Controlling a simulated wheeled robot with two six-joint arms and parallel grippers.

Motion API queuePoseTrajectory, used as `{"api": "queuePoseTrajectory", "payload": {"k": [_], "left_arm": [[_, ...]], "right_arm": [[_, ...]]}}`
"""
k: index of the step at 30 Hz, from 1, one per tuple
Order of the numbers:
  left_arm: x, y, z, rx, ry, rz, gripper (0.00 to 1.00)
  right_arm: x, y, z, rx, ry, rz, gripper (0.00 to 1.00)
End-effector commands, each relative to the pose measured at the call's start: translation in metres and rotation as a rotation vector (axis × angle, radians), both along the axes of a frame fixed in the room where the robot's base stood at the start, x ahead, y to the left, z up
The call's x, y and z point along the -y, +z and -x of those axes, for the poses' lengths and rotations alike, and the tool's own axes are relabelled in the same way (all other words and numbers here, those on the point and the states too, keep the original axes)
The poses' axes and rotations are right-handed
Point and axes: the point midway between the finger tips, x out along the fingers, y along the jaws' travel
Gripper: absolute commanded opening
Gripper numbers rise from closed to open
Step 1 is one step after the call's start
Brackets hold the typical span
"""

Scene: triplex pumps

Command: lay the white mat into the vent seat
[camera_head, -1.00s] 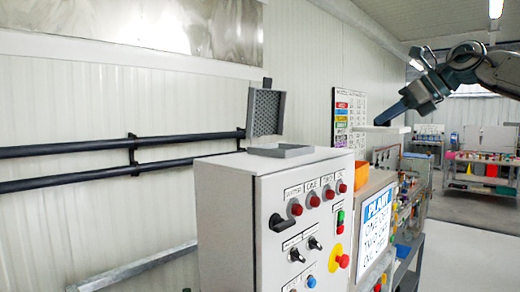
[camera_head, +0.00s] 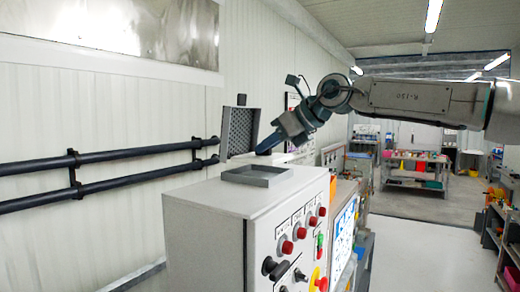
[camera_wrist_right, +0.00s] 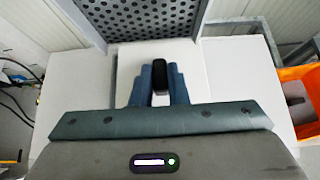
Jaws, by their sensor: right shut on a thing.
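The white mat (camera_head: 288,158) shows as a thin, pale, roughly level strip under my right gripper (camera_head: 264,149) in the head view. In the right wrist view the gripper (camera_wrist_right: 160,85) is shut on a black grip piece, with the white mat (camera_wrist_right: 235,82) spread beyond the fingers. The vent seat (camera_head: 258,176) is a shallow grey frame on top of the cabinet. The perforated grey lid (camera_head: 240,131) stands open behind the seat and also fills the top of the wrist view (camera_wrist_right: 150,18). My left gripper is out of view.
The light grey cabinet (camera_head: 210,205) carries red buttons and black knobs on its front. Dark pipes (camera_head: 110,161) run along the wall at left. An orange bin (camera_wrist_right: 290,78) shows at right in the wrist view. Open floor lies at right.

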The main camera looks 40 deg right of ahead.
Motion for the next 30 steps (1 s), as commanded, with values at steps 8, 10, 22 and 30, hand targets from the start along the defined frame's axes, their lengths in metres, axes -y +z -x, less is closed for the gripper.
{"api": "queuePoseTrajectory", "payload": {"k": [8,10,22,30], "left_arm": [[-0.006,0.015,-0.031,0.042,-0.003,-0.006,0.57],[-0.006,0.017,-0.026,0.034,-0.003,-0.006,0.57],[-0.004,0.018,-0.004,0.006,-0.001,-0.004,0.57],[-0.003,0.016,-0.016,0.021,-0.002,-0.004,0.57]], "right_arm": [[-0.019,-0.007,-0.007,0.000,0.000,-0.004,0.00],[-0.019,-0.016,-0.007,-0.001,0.002,-0.005,0.00],[-0.019,-0.037,-0.007,0.001,-0.001,-0.001,0.00],[-0.019,-0.040,-0.007,0.001,-0.001,-0.001,0.26]]}}
